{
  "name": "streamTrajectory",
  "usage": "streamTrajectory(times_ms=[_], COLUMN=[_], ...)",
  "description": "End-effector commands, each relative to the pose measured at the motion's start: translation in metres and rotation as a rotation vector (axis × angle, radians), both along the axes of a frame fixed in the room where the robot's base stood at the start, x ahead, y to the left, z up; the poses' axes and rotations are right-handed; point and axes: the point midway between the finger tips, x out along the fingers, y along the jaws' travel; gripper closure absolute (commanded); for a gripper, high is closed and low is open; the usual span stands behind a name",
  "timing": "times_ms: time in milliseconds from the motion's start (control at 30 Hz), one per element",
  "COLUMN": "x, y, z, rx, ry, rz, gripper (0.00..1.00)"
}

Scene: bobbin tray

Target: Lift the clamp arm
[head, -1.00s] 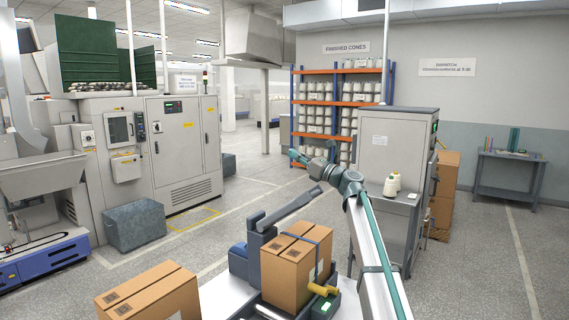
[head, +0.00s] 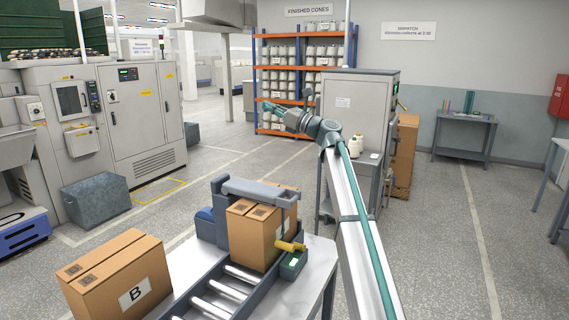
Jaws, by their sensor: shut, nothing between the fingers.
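A yellow handle (head: 291,246) sticks out at the front right of the carton. My gripper (head: 267,106) is small at the far end of my raised arm, above and beyond the clamp arm in the picture. It is shut, empty and apart from the clamp arm.
A carton marked B (head: 118,280) stands left of the conveyor rollers (head: 228,290). A grey cabinet (head: 358,115) with white cones beside it stands behind my arm. A metal bin (head: 95,200) is on the floor at left. The floor at right is mostly clear.

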Motion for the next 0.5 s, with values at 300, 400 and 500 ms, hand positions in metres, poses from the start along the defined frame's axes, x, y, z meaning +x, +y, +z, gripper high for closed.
streamTrajectory(times_ms=[300,400,500], x=[0.032,0.036,0.035], y=[-0.045,-0.066,-0.084], z=[-0.115,-0.171,-0.225], rx=[0.006,0.026,0.047], ry=[0.097,0.146,0.179], rz=[-0.045,-0.048,-0.045], gripper=[1.00,1.00,1.00])
